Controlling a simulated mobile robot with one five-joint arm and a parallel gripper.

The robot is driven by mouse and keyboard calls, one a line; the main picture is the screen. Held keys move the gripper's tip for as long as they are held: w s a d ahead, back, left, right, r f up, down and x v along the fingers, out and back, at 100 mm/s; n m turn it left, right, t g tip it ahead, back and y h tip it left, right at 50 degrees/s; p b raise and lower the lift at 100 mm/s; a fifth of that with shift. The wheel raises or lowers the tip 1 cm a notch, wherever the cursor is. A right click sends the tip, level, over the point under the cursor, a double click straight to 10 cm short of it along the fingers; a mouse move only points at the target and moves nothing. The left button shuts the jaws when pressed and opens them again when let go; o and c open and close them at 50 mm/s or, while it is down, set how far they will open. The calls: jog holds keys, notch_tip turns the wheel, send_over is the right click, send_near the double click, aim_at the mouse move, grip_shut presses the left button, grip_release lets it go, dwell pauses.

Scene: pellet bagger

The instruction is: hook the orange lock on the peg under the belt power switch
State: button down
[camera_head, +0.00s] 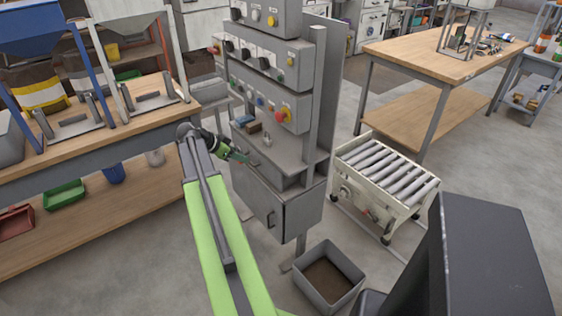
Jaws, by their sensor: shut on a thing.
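My gripper (240,157) is at the end of my green arm, in front of the grey control cabinet's shelf. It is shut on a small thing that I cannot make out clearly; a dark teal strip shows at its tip. I cannot clearly see an orange lock anywhere. The control cabinet (276,92) carries stacked panels with black knobs and coloured buttons. The labels are too small to read, so I cannot tell which is the belt power switch. No peg can be made out.
Small items, including a brown block (254,127), lie on the cabinet shelf. A roller conveyor (348,189) stands to the right, and an open grey bin (312,283) on the floor in front. A wooden workbench (110,128) is close on the left. Another table (425,55) stands behind right.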

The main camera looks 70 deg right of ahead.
jog(key=s+d, duration=0.3)
jog(key=d, duration=0.2)
jog(key=s+d+f+b, duration=0.1)
jog(key=s+d, duration=0.3)
jog(key=d, duration=0.2)
jog(key=s+d+f+b, duration=0.1)
jog(key=s+d, duration=0.2)
jog(key=d, duration=0.2)
jog(key=shift+s+d+f, duration=0.2)
jog(key=shift+s+d, duration=0.1)
jog(key=shift+s, duration=0.1)
jog(key=shift+f+b, duration=0.3)
jog(key=shift+b, duration=0.3)
jog(key=shift+f, duration=0.1)
notch_tip(320, 180, down, 4)
jog(key=b, duration=0.3)
jog(key=shift+d+r+b, duration=0.1)
jog(key=shift+r+b, duration=0.1)
jog(key=shift+b, duration=0.2)
jog(key=shift+r, duration=0.2)
jog(key=shift+f, duration=0.15)
jog(key=c, duration=0.9)
grip_release()
